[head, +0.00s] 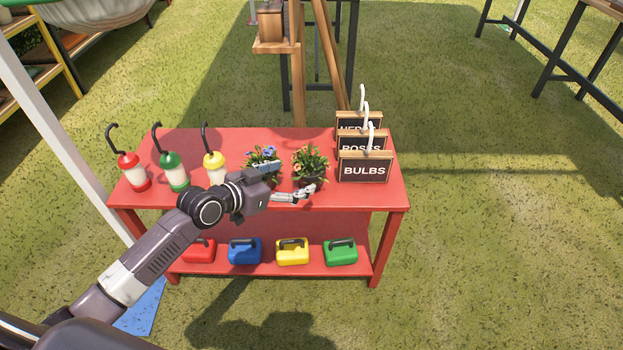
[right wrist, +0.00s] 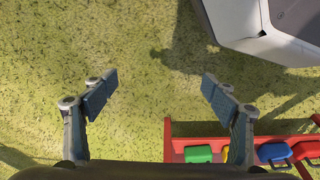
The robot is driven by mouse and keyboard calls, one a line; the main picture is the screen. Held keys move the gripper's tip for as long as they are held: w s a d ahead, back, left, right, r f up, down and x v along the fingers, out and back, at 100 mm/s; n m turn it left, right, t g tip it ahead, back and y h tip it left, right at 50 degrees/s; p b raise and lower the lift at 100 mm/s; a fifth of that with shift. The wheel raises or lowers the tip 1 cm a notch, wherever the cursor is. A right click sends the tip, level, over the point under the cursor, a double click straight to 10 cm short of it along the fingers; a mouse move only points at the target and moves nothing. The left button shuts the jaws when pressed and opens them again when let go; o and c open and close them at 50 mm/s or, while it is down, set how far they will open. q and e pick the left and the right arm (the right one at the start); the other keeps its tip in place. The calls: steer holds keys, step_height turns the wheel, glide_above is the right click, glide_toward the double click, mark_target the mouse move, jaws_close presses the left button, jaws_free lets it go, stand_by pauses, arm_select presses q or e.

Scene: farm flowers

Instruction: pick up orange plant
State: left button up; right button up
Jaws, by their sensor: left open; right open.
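The orange plant (head: 311,161) stands upright in a dark pot on the red table (head: 390,192), right of a plant with blue flowers (head: 262,157). My left gripper (head: 304,192) is over the table's front part, just in front of the orange plant's pot, and its fingers point right. It is open and holds nothing that I can see; in the head view I cannot tell whether it touches the pot. My right gripper (right wrist: 157,92) shows only in the right wrist view. It is open and empty above the grass, apart from the table.
Red, green and yellow lanterns (head: 214,166) with black hooks stand on the table's left. Wooden signs, the front one reading BULBS (head: 365,168), stand on the right. Several coloured cans (head: 292,252) are on the lower shelf. Grass is free right of the table.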

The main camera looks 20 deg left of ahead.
mark_target(307, 175)
arm_select(q)
steer(key=shift+w+a+b+x, duration=0.1)
steer(key=shift+a+b+x, duration=0.15)
steer(key=shift+x, duration=1.1)
steer(key=shift+w+a+b+x, duration=0.1)
steer(key=shift+b+x, duration=0.25)
steer(key=shift+x, duration=0.95)
steer(key=shift+w+a+b+x, duration=0.1)
steer(key=shift+a+b+x, duration=0.15)
steer(key=shift+x, duration=1.1)
steer(key=shift+r, duration=0.1)
arm_select(e)
steer(key=r, duration=0.2)
steer(key=w+r, duration=0.2)
steer(key=r, duration=0.1)
steer(key=shift+a+r, duration=0.1)
steer(key=shift+r, duration=0.2)
arm_select(q)
steer(key=c, duration=1.2)
steer(key=shift+r, duration=0.1)
steer(key=shift+c, duration=1.4)
